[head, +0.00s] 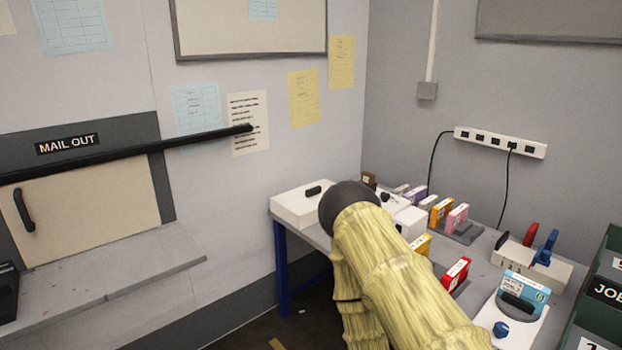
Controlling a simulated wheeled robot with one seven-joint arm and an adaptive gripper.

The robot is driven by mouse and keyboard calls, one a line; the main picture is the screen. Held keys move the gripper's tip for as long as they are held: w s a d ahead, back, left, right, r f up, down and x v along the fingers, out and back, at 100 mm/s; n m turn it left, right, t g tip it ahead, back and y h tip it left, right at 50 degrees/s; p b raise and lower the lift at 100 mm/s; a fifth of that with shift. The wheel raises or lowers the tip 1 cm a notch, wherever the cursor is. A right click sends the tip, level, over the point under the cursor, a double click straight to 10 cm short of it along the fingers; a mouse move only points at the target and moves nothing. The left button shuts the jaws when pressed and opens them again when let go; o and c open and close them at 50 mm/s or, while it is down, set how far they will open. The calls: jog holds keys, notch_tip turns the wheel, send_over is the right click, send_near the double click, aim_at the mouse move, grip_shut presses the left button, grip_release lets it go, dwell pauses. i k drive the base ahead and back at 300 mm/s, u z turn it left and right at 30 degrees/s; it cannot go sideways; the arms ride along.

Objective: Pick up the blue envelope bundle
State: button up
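I cannot make out a thing that is clearly the blue envelope bundle. A light blue block with a white label (527,288) stands at the lower right of the head view, on a white holder with a blue knob (501,329). I cannot tell if it is a bundle or a carton. My arm, pale yellow with a dark rounded joint, rises from the bottom middle and covers part of the table. My gripper is not in view.
A grey table (480,262) holds several coloured cartons, a red one (455,274), and a white box (300,203). Green labelled bins (600,310) stand at the right edge. A long black bar (120,155) crosses before the MAIL OUT hatch (90,208) at left; a grey ledge (110,270) below is mostly bare.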

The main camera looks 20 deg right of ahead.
aim_at(536, 294)
jog(key=z, duration=0.9)
jog(key=i, duration=0.8)
jog(key=z, duration=0.75)
